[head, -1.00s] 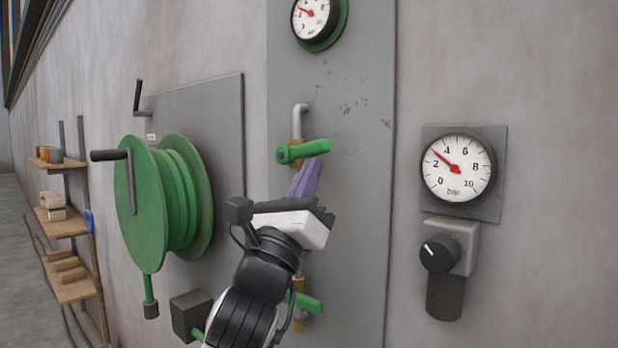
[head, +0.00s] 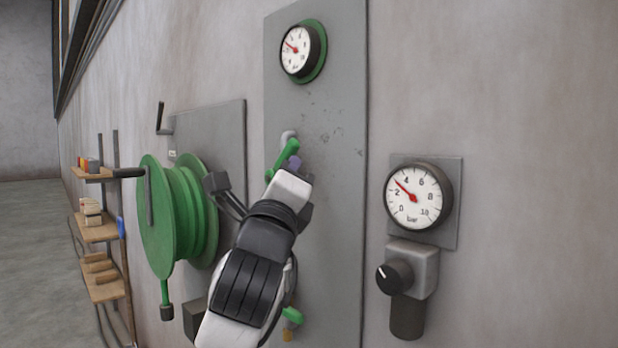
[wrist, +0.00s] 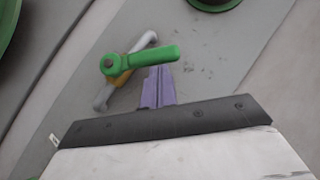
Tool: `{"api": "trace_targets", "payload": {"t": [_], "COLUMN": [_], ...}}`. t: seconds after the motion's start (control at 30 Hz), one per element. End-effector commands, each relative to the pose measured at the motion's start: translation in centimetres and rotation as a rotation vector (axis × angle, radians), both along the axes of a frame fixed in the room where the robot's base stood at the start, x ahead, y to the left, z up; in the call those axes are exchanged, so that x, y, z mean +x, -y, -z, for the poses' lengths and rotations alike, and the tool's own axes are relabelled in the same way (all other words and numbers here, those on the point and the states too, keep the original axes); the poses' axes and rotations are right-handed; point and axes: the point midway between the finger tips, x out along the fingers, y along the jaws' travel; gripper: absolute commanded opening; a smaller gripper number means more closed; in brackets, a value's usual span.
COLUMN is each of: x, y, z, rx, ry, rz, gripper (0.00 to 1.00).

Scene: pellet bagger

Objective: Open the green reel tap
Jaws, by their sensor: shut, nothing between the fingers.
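The upper green tap lever (head: 285,157) sits on a short grey pipe on the tall grey panel. It is tilted, its free end up and to the right. The wrist view shows the lever (wrist: 145,56) at a slant to the pipe (wrist: 148,40), its round hub on a brass body. My gripper (head: 295,163) is shut and empty. In the wrist view its purple fingers (wrist: 157,87) lie just below the lever's arm, close to or touching it. My arm hides much of the panel below. A second green lever (head: 292,314) shows partly lower down.
A green hose reel (head: 180,215) with a crank stands out from the wall at left. A gauge (head: 302,50) is above the tap; another gauge (head: 415,196) and a black knob (head: 394,277) are at right. Wooden shelves (head: 100,230) stand far left.

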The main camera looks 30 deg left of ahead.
Motion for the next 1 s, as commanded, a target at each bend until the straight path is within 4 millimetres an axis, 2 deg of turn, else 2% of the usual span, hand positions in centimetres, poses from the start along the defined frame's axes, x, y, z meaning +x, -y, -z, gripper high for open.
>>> {"api": "trace_targets", "payload": {"t": [0.07,0.5,1.0], "x": [0.0,0.5,1.0], "y": [-0.7,-2.1,-3.4], "z": [-0.6,-3.0,-4.2], "rx": [0.004,0.008,0.007], "ry": [0.000,0.002,0.001], "rz": [-0.004,-0.002,-0.001], "gripper": [0.00,0.00,0.00]}}
